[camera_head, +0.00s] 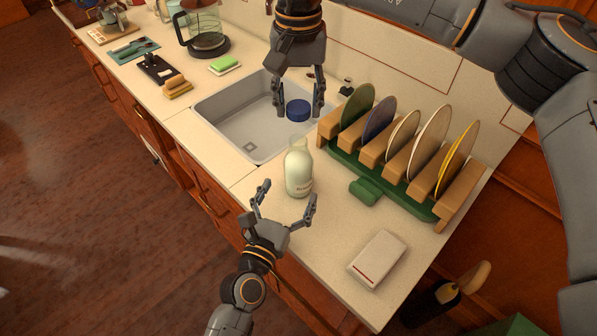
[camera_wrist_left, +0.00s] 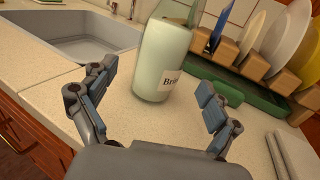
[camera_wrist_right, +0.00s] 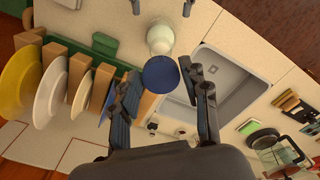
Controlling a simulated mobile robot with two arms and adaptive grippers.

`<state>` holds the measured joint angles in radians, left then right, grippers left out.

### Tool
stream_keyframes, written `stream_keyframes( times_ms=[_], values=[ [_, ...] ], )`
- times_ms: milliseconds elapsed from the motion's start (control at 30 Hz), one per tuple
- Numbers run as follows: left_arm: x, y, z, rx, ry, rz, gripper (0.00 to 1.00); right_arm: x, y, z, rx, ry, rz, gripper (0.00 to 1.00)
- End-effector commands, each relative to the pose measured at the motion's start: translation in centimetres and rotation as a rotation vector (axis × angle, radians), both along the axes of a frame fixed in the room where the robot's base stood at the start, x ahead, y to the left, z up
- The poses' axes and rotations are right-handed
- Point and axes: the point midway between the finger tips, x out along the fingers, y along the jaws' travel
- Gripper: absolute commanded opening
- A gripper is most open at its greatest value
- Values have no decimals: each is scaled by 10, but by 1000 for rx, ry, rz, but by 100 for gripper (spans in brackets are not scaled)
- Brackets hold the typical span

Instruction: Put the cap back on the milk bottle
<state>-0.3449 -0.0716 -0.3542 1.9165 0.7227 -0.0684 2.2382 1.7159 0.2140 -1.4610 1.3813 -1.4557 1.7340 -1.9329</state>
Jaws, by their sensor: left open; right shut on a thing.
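The milk bottle (camera_head: 299,168) stands upright on the counter in front of the sink, pale and without a cap on its neck. It also shows in the left wrist view (camera_wrist_left: 163,52) with part of a label, and in the right wrist view (camera_wrist_right: 160,38). My left gripper (camera_head: 289,195) is open, its fingers on the near side of the bottle and apart from it. My right gripper (camera_head: 300,112) is shut on the blue cap (camera_head: 298,110) and holds it in the air beyond the bottle's neck. The cap fills the gap between the fingers in the right wrist view (camera_wrist_right: 161,74).
The sink (camera_head: 232,118) lies left of the bottle. A green and wooden rack (camera_head: 392,188) with several plates stands close on the right. A white box (camera_head: 377,258) lies at the near right. A coffee pot (camera_head: 203,30) and a green sponge (camera_head: 225,64) are farther back.

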Motion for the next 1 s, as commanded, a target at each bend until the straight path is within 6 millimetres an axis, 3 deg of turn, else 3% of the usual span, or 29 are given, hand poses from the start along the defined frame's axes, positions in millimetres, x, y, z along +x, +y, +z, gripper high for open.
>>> stream_keyframes(
  times_ms=[100, 300, 767, 1000],
  values=[
    [23, -8, 1, -1, -3, 2, 89, 0, 0, 0, 0, 0, 0, 33],
    [48, -18, 0, 0, -1, 0, 89, 0, 0, 0, 0, 0, 0, 33],
    [58, -21, 0, 0, 0, 1, 89, 0, 0, 0, 0, 0, 0, 33],
    [58, -22, 0, 0, 0, 1, 44, 0, 0, 0, 0, 0, 0, 33]
  ],
)
